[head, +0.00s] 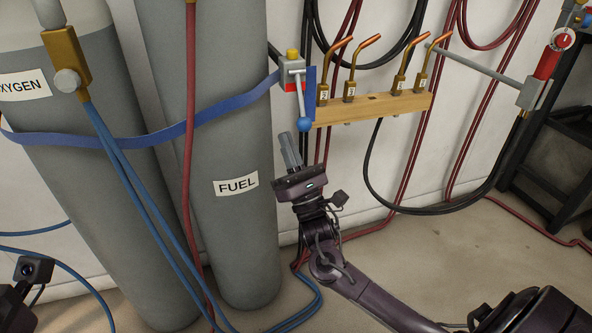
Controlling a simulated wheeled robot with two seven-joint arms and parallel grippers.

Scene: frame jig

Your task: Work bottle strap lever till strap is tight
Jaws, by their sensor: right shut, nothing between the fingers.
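The blue strap (155,139) runs around the grey oxygen cylinder (95,190) and the grey fuel cylinder (231,150). It sags on the left and rises to the ratchet (292,72) on the wall. The ratchet has a yellow top and a red part. Its lever hangs down and ends in a blue ball knob (304,125). My right gripper (288,150) is just below the knob, fingers pointing up, shut and empty. A small gap seems to part them. My left gripper is not in view; part of my left arm shows at the lower left.
A wooden rack (375,108) with several copper-tipped torches is right of the lever. Blue hoses (137,190) and a red hose (188,170) hang before the cylinders. A red clamp-like tool (545,66) and a black shelf (560,160) stand at right. The floor at lower right is mostly clear.

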